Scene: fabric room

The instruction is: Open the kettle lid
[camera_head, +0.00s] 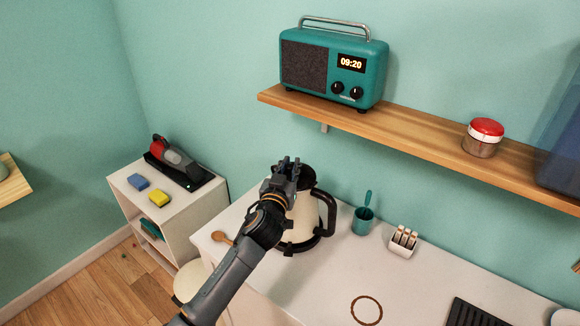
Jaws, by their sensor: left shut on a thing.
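The kettle (305,222) stands on the white counter below the shelf. It has a cream body, a black base and a black handle (329,212) on its right side. My left gripper (287,166) is at the kettle's top, shut on the dark kettle lid (307,177). The gripper and arm cover much of the lid and the kettle's left side, so how far the lid is raised cannot be told.
A wooden shelf (400,126) above the counter holds a teal radio (333,66) and a red-lidded jar (483,138). A teal cup (363,220) and a small white holder (403,242) stand right of the kettle. A wooden spoon (222,238) lies left. The counter's middle is mostly clear.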

